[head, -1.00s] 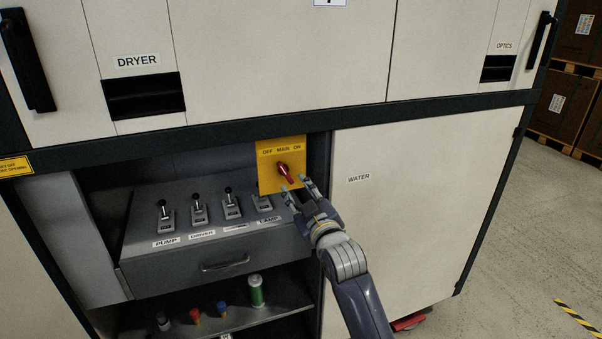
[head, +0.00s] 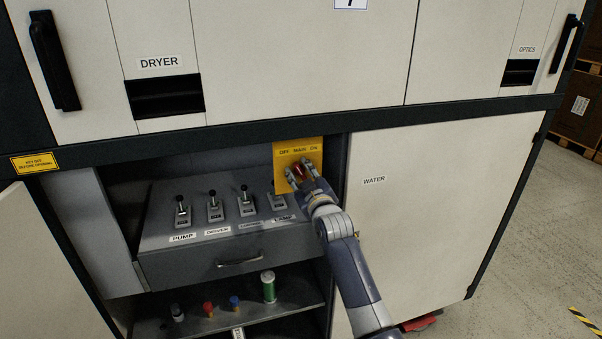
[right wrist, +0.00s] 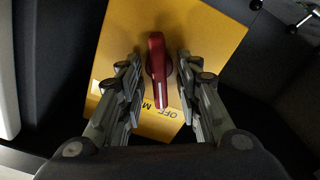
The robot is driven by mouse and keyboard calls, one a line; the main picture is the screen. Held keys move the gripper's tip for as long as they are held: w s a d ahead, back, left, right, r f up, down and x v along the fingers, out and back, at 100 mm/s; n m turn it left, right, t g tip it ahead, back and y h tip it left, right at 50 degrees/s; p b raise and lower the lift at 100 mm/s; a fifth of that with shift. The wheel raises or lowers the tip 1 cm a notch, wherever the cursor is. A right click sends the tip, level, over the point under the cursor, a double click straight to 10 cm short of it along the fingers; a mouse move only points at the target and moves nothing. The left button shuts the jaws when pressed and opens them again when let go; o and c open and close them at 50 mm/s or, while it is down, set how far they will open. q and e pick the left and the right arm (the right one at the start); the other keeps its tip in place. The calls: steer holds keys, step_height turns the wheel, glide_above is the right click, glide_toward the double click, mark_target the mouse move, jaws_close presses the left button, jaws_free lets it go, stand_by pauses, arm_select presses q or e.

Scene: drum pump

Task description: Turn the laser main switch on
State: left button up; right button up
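The main switch is a red rotary knob (head: 298,169) on a yellow plate (head: 284,184) marked OFF, MAIN and ON, at the upper right of the open cabinet bay. In the right wrist view the knob (right wrist: 157,65) stands between my two fingers, its white-marked end towards the OFF side of the lettering. My right gripper (head: 301,171) is at the plate, its fingers apart on either side of the knob. The right wrist view shows small gaps between the fingers (right wrist: 157,80) and the knob. My left gripper is not in view.
A sloped panel with several toggle levers (head: 213,205) lies left of the plate, above a drawer handle (head: 240,262). A shelf below holds a green cylinder (head: 269,288) and small capped items. The WATER door (head: 430,210) is right of the bay. An open door (head: 45,270) stands left.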

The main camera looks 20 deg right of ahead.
jaws_close()
steer(key=shift+m, duration=0.3)
steer(key=m+p, duration=0.1)
steer(key=m, duration=0.1)
steer(key=shift+d+r+m, duration=0.1)
steer(key=shift+m, duration=0.3)
steer(key=m+p, duration=0.1)
steer(key=m, duration=0.2)
steer(key=shift+d+m, duration=0.15)
steer(key=shift+m, duration=0.25)
steer(key=m+p, duration=0.1)
steer(key=m, duration=0.3)
steer(key=shift+d, duration=0.1)
steer(key=shift+d+m, duration=0.1)
steer(key=shift+m, duration=1.5)
